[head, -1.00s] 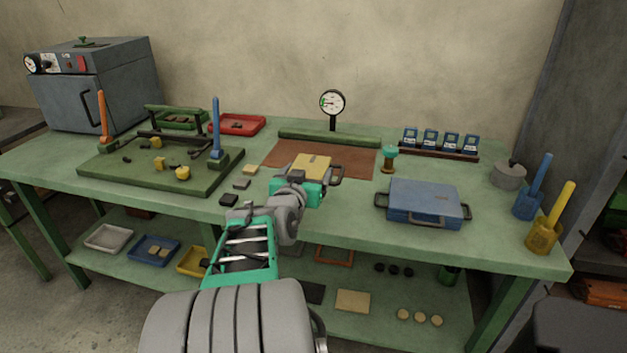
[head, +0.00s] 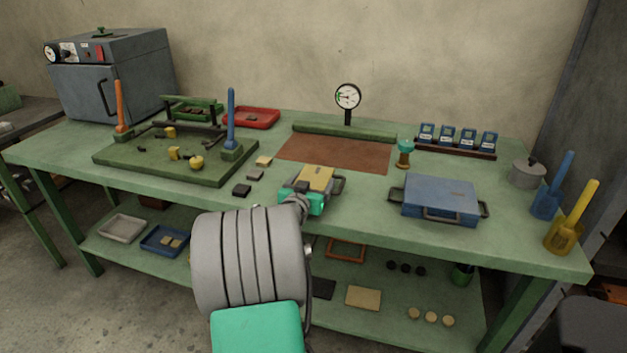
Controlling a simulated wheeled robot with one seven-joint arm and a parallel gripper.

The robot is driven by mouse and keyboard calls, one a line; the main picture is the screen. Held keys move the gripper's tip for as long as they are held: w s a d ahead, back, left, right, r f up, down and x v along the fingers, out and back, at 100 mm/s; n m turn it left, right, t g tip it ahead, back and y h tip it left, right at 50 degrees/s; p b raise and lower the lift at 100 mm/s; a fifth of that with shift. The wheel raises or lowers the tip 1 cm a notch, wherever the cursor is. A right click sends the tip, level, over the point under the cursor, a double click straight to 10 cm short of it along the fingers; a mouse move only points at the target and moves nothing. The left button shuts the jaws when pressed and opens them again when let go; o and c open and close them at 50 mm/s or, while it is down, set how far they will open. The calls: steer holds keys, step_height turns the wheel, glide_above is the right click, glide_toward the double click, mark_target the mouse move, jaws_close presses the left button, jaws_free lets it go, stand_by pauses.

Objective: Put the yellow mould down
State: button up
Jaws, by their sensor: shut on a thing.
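The yellow mould (head: 318,176) is a flat block with a dark handle at its right end, at the front middle of the green bench (head: 365,210). My gripper (head: 303,192) is shut on the mould at its near left side, and my arm hides part of that area. The mould appears low over the bench top in front of the brown mat (head: 335,152). I cannot tell whether it touches the surface.
A blue case (head: 440,198) with handles lies to the right. Small dark and tan blocks (head: 255,175) lie to the left, beside a green board (head: 170,165) with posts. A teal-topped stand (head: 404,152) and a dial gauge (head: 348,97) are behind.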

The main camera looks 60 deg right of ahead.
steer(key=shift+r, duration=0.2)
steer(key=o, duration=1.6)
steer(key=shift+f, duration=0.35)
steer(key=o, duration=0.4)
steer(key=shift+r, duration=0.1)
